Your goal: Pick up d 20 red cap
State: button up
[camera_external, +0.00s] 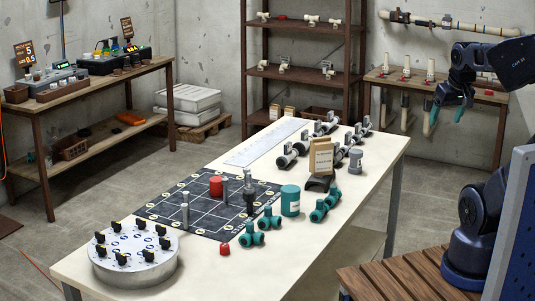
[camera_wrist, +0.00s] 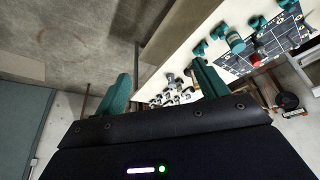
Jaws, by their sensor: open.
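A small red cap (camera_external: 224,249) sits on the cream table by the near edge of the dark gridded mat, left of a teal fitting. A larger red cylinder (camera_external: 216,186) stands on the mat (camera_external: 160,208). A red piece (camera_wrist: 255,61) shows by the mat in the wrist view; I cannot tell which of the two it is. My gripper (camera_external: 453,108) is raised at the upper right, well away from the caps, beyond the table's right side. Its teal fingers (camera_wrist: 160,88) are spread apart with nothing between them.
Teal fittings (camera_external: 251,234) and a teal cylinder (camera_external: 290,200) stand close right of the small cap. A round knob panel (camera_external: 135,255) is to its left. Grey posts (camera_external: 185,211) rise from the mat. Grey-and-white fittings crowd the table's far end. A brown box (camera_external: 321,156) stands mid-table.

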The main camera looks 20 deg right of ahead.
jog(key=c, duration=0.4)
